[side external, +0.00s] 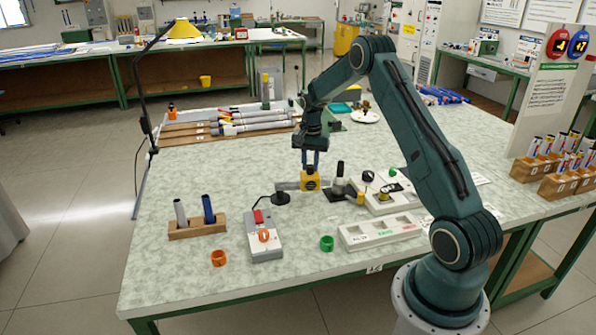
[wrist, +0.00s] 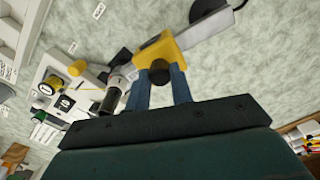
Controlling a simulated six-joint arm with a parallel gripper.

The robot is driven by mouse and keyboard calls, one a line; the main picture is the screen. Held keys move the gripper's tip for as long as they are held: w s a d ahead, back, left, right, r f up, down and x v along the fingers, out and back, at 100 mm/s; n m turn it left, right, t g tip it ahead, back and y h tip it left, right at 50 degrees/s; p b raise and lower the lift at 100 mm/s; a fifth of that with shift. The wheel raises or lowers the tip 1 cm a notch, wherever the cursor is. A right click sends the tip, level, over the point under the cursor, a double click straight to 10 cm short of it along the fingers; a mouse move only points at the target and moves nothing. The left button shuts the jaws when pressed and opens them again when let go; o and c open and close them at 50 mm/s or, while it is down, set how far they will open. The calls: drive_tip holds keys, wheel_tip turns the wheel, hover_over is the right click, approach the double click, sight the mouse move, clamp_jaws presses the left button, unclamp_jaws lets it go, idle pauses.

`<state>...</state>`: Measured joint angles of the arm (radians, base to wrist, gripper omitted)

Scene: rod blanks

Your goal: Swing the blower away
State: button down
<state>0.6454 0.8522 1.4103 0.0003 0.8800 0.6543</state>
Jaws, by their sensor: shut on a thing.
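The blower shows as a yellow block (side external: 311,182) with a grey bar (side external: 289,186) reaching left toward a round black disc (side external: 281,199) on the table. My gripper (side external: 311,165) points straight down over the yellow block with its blue fingers at the block's top. In the wrist view the fingers (wrist: 160,80) are closed on the black knob of the yellow blower body (wrist: 158,50). The grey bar (wrist: 205,28) runs to the upper right there. A dark upright post on a black plate (side external: 339,184) stands just right of the blower.
A grey control box (side external: 263,243) with a red switch stands in front. Left are a wooden block (side external: 198,230) with two rods, and an orange ring (side external: 218,258). A green ring (side external: 327,243) and a labelled tray (side external: 380,232) lie in front. Rods lie on a rack (side external: 220,130) behind.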

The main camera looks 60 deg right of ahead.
drive_tip(key=shift+s+a+m, duration=0.25)
drive_tip(key=shift+a+m, duration=0.3)
drive_tip(key=shift+m, duration=0.15)
drive_tip(key=shift+s+a+m, duration=0.25)
drive_tip(key=shift+a+m, duration=0.25)
drive_tip(key=shift+m, duration=0.2)
drive_tip(key=a+m, duration=0.7)
drive_tip(key=m, duration=0.1)
drive_tip(key=shift+w+a+m, duration=0.15)
drive_tip(key=shift+a+m, duration=0.1)
drive_tip(key=shift+m, duration=0.15)
drive_tip(key=c, duration=1.2)
unclamp_jaws()
drive_tip(key=shift+c, duration=0.2)
